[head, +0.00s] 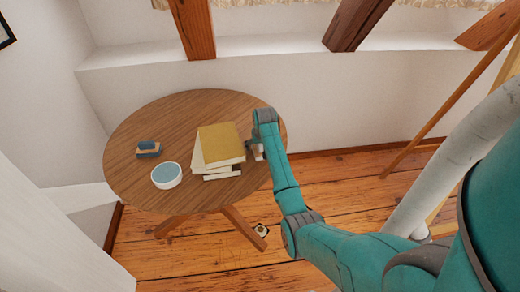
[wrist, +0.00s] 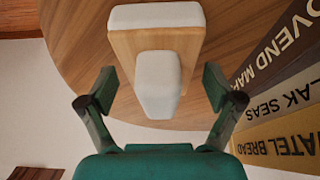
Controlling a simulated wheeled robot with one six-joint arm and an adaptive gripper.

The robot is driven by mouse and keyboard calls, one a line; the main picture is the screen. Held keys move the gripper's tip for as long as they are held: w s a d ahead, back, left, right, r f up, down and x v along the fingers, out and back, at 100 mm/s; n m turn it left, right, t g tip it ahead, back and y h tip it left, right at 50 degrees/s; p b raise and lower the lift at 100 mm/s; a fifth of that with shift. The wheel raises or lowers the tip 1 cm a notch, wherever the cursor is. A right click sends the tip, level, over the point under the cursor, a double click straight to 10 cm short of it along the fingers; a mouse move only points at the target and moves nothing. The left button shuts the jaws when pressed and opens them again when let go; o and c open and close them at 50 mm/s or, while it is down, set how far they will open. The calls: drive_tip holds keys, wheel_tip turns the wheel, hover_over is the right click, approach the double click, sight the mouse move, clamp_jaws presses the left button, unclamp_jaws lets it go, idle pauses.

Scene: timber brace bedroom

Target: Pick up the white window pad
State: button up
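The white window pad (wrist: 158,82) is in the wrist view, with a white base, a wooden middle layer and a white handle pointing towards me. It rests on the round wooden table (head: 135,120). In the head view only a small pale part of the pad (head: 257,153) shows, beside the books and mostly hidden by my arm. My gripper (wrist: 160,90) is open, with one finger on each side of the handle and a visible gap on both sides. In the head view the fingers are hidden behind my wrist.
A stack of books (head: 222,143) with a yellow cover on top lies close to the pad; its spines (wrist: 275,105) show at the right of the wrist view. A white bowl (head: 167,175) and a blue-and-wood block (head: 148,149) stand further left. The table's far side is clear.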

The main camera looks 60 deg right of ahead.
drive_tip(key=c, duration=1)
drive_tip(key=shift+r, duration=0.1)
wheel_tip(320, 180, up, 10)
drive_tip(key=shift+f, duration=0.1)
